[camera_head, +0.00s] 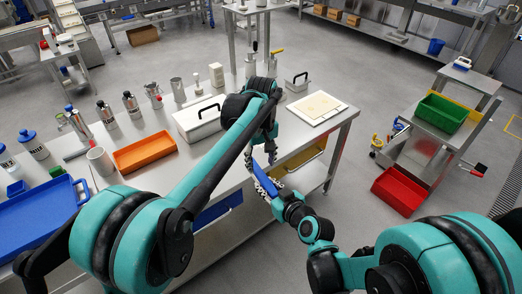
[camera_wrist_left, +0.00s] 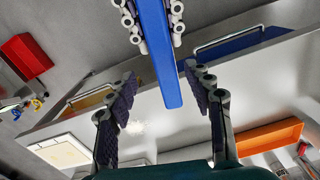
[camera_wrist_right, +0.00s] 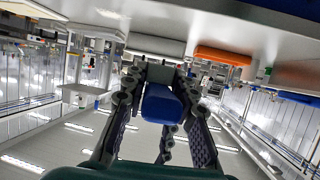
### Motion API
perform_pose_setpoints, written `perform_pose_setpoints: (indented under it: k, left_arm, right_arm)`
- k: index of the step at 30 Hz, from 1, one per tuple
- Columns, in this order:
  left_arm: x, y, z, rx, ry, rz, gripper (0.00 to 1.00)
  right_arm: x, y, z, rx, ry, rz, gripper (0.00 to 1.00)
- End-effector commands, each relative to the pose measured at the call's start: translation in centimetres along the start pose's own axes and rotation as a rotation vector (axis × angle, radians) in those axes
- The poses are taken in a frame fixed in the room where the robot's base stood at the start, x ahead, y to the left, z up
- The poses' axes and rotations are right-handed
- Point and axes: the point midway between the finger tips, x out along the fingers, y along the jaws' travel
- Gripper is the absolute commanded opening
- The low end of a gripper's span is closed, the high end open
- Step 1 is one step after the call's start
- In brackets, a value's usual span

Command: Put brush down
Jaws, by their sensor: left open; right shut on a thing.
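The brush shows as a blue bar (camera_wrist_left: 160,50) in the left wrist view, held between the chain-like fingers of my right gripper. Its blue end (camera_wrist_right: 162,104) faces the camera in the right wrist view, between the fingers of my right gripper (camera_wrist_right: 160,85). In the head view the blue part (camera_head: 264,186) is beside the table's front edge. My left gripper (camera_wrist_left: 161,72) is open, with nothing gripped, its fingers spread near the free end of the blue bar. I cannot see bristles.
The steel table (camera_head: 225,170) carries a white case (camera_head: 200,120), an orange tray (camera_head: 145,152), a blue tray (camera_head: 40,215) and a cream board (camera_head: 316,107). Bottles stand at its back left. A yellow drawer (camera_head: 300,158) and blue drawer (camera_head: 217,210) are under it. A red bin (camera_head: 400,190) stands right.

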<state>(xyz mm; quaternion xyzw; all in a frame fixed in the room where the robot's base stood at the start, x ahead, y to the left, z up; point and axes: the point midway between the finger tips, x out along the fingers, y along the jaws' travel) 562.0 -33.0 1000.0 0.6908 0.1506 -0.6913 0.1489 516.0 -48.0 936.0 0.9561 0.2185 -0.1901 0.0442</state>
Motion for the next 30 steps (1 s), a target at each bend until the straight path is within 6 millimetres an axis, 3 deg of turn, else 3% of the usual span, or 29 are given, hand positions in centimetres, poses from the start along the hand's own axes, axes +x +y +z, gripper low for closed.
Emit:
perform_pose_setpoints:
  k: [3,9,21,27,30]
  left_arm:
    - [2.2,0.0,0.0,0.000,0.000,0.000,0.52]
    - [4.6,0.0,0.0,0.000,0.001,0.000,0.52]
    - [5.3,0.0,0.0,0.000,0.001,0.000,0.52]
    - [5.3,0.0,0.0,0.000,0.000,0.002,0.00]
    - [5.3,0.1,0.0,0.001,0.000,0.003,0.00]
  right_arm:
    - [0.0,0.0,0.0,0.000,0.000,0.000,0.00]
    - [0.0,0.0,0.0,0.000,0.000,0.000,0.00]
    - [0.0,0.0,0.0,0.000,0.000,0.000,0.00]
    - [0.0,0.0,0.0,0.000,0.000,-0.001,0.00]
    - [0.0,-0.1,0.0,0.000,0.000,-0.002,0.00]
